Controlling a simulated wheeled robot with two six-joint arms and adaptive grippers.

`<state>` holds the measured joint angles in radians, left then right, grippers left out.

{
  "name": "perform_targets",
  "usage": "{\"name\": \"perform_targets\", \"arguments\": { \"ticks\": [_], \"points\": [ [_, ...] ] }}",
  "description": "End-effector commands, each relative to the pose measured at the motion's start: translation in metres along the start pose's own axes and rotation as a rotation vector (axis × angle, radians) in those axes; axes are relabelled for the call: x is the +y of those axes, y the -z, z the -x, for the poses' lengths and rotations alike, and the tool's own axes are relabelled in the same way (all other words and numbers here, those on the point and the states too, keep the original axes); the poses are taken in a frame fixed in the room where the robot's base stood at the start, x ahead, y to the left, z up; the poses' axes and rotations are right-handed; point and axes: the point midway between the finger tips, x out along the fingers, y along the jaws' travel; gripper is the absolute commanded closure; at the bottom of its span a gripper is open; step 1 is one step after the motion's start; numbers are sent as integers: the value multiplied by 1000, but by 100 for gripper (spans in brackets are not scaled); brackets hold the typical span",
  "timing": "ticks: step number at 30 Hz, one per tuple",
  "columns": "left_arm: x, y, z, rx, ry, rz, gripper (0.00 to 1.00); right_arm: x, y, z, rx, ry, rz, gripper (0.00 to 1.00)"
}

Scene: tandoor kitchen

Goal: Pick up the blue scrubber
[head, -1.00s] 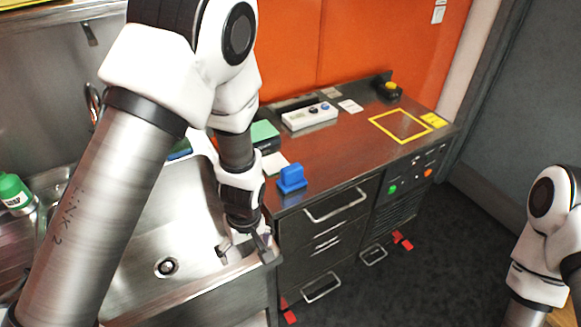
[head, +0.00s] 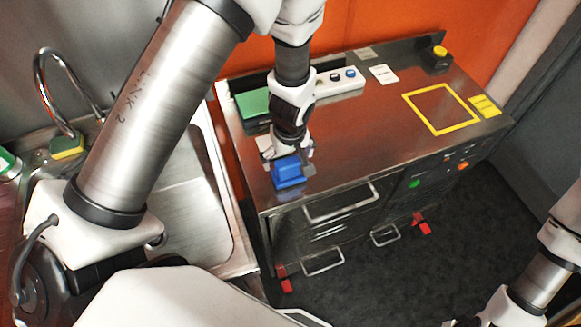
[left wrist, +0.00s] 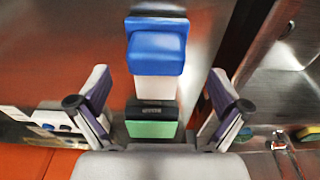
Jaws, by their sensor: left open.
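The blue scrubber (head: 288,174) sits near the front left edge of the dark counter (head: 350,150). It has a raised blue block on a wider base. It also shows at the upper middle of the left wrist view (left wrist: 157,48). My left gripper (head: 290,152) is at the back side of the scrubber and partly covers it in the head view. In the left wrist view its fingers are spread, with nothing held, and the scrubber lies ahead between their lines. Of my right arm only links show at the lower right; its fingers are not visible.
A green block (head: 253,103) and a white-grey control box (head: 340,79) stand behind my left gripper. A yellow square outline (head: 440,131) marks free counter to the right. A steel sink (head: 190,215) lies left, with a sponge (head: 68,147) by the tap.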

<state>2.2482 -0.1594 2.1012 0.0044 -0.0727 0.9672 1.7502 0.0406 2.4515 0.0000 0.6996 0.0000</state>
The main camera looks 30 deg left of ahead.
Motion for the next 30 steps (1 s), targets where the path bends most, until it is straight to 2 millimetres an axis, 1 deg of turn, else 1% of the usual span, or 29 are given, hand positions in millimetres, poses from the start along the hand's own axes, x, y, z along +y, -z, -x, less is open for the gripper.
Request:
{"name": "perform_targets", "arguments": {
  "ticks": [1, 3, 4, 6, 12, 14, 15, 18, 30],
  "points": [
    [1, -2, -12, -2, 2, -3, 0, 0, 0, -3, 1, 0, 1, 100],
    [2, -2, -31, -1, 0, -2, 0, 0, 1, -20, 2, 0, 1, 100],
    [2, -2, -34, 0, 0, 0, 0, 0, 1, -22, 2, 0, 1, 100],
    [2, -1, -35, 0, -1, -1, 0, 0, 0, -24, 1, 0, 1, 100],
    [2, -1, -32, 1, 0, -1, 0, 0, 1, -21, 2, 0, 1, 100],
    [2, -1, -32, 0, 0, -1, 21, 0, 1, -20, 2, 0, 1, 100],
    [2, -1, -32, 0, 0, -1, 35, 0, 1, -20, 2, 0, 1, 100],
    [2, -1, -32, 0, 0, -1, 66, 0, 1, -20, 2, 0, 1, 100],
    [2, 0, -31, 1, -1, -1, 66, 0, 1, -19, 2, 0, 1, 100]
  ]
}}
